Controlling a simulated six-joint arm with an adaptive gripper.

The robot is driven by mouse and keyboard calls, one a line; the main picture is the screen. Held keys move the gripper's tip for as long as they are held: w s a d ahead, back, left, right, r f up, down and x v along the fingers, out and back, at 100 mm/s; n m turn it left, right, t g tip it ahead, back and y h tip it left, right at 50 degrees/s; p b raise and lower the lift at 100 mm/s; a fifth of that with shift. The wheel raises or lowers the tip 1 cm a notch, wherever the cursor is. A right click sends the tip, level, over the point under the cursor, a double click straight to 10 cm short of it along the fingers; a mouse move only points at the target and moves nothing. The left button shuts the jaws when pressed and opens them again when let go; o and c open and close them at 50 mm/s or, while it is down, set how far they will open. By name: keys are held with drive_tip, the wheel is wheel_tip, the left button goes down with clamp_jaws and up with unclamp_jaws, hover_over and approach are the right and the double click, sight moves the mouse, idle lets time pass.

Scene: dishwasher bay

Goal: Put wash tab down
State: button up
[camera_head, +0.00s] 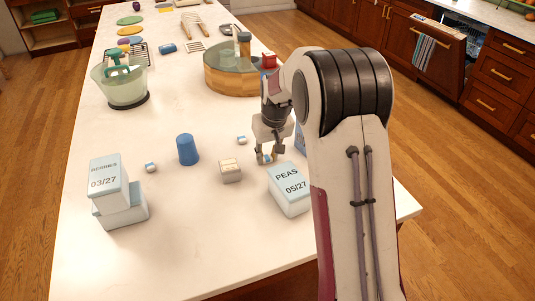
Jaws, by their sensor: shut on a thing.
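My gripper (268,155) points down just above or at the white counter, behind the PEAS box. It is shut on a small white and blue wash tab (266,159), mostly hidden between the fingers. I cannot tell whether the tab touches the counter. Two similar small white and blue tabs lie on the counter: one (241,140) left of my gripper, another (151,168) near the stacked boxes.
A box marked PEAS (289,190) stands in front of my gripper. A small beige box (230,171) and a blue cup (188,150) are to the left. Stacked white boxes (108,182) stand farther left. A wooden-sided round basin (232,80) is behind. The front-middle counter is clear.

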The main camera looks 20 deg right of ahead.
drive_tip(key=o, duration=0.8)
drive_tip(key=v, duration=0.7)
drive_tip(key=shift+r, duration=0.45)
drive_tip(key=shift+a, duration=0.15)
